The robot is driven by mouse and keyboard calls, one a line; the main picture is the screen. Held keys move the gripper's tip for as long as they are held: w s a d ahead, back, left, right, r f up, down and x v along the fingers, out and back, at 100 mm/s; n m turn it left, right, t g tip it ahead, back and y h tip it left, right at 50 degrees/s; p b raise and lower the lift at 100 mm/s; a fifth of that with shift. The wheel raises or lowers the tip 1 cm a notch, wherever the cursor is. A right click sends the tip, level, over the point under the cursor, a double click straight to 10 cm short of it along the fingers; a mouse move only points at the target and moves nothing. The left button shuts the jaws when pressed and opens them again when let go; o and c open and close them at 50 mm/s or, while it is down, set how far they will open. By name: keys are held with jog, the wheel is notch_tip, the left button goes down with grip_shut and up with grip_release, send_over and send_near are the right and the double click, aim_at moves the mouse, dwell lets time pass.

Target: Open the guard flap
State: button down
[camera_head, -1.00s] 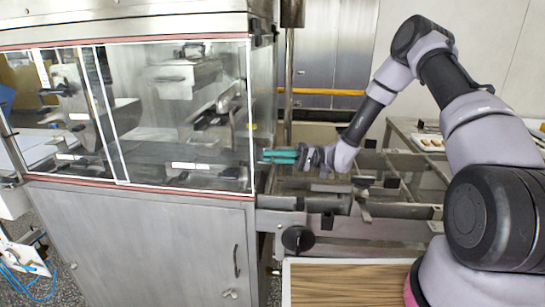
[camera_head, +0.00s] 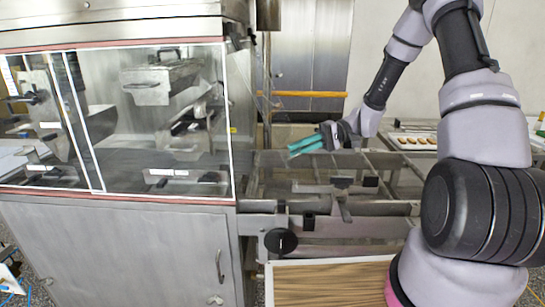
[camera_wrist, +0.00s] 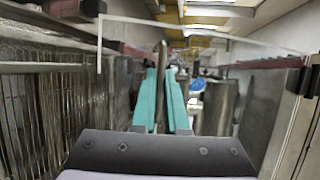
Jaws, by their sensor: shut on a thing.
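The enrober's glazed housing (camera_head: 150,120) stands at the left in the head view. My gripper (camera_head: 292,150) has teal fingers pointing left at the housing's right end, with a space between them and the glazing corner. In the wrist view my gripper (camera_wrist: 162,78) is shut on a thin grey upright bar (camera_wrist: 162,55), which looks like a handle. A clear panel with a white edge (camera_wrist: 200,28) spans the top of the wrist view; it seems to be the guard flap. The flap's outline and exact angle are hard to make out in the head view.
The conveyor frame (camera_head: 340,190) with metal rails lies below my gripper. A black knob (camera_head: 281,241) sticks out at its front. A tray of biscuits (camera_head: 415,141) stands at the back right. A wood-topped surface (camera_head: 330,285) is at the front.

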jog(key=d+r+m+h, duration=0.1)
jog(key=d+r+h, duration=0.4)
jog(key=d+r, duration=0.3)
jog(key=s+d+r+m+h, duration=0.1)
jog(key=d+r+h, duration=0.4)
jog(key=r, duration=1.2)
jog(key=shift+s+d+r+m+t, duration=0.2)
jog(key=shift+d+r+m+t, duration=0.15)
jog(key=shift+d, duration=1.65)
jog(key=shift+f, duration=0.1)
jog(key=c, duration=1.2)
grip_release()
jog(key=shift+c, duration=0.2)
jog(key=v, duration=1)
jog(key=shift+w+r, duration=0.25)
jog(key=shift+r, duration=0.1)
